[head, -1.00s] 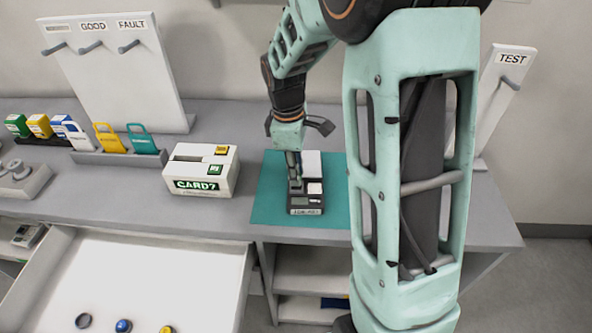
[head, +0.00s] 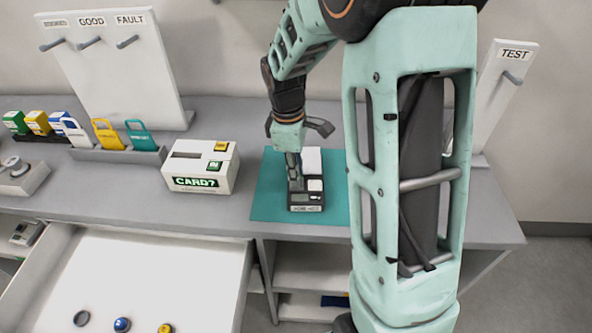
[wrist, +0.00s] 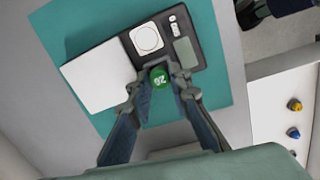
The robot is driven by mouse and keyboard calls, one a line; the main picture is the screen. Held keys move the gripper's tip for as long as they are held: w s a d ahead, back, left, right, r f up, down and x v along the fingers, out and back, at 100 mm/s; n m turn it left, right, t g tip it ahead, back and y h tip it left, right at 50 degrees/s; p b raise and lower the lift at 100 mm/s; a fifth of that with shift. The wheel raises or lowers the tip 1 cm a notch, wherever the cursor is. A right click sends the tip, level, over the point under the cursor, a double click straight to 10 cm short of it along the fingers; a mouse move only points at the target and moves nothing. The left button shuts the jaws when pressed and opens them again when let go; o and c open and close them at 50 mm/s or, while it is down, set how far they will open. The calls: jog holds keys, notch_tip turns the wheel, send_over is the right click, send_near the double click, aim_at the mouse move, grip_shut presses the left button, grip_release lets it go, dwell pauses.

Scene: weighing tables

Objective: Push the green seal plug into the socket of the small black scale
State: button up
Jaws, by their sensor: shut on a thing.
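The small black scale (head: 306,202) sits on the teal mat (head: 268,205), with a white block at its back. In the wrist view the scale (wrist: 200,28) shows a round-cornered white pan (wrist: 147,38) and a grey display. My gripper (head: 294,185) reaches down at the scale's left side in the head view. In the wrist view my gripper (wrist: 162,79) is shut on the green seal plug (wrist: 160,76), right at the scale's edge. The socket is hidden under the plug and fingers, and I cannot tell how deep the plug sits. The head view hides the plug.
A white card box (head: 201,166) stands left of the mat. Tags in a grey rack (head: 118,155) stand further left. An open white drawer (head: 165,270) with small round pieces lies in front. A TEST board (head: 507,85) stands at right.

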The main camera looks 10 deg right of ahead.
jog(key=shift+f, duration=0.25)
jog(key=o, duration=0.8)
jog(key=shift+o, duration=0.2)
jog(key=shift+r, duration=0.15)
notch_tip(320, 180, up, 12)
jog(key=a, duration=0.1)
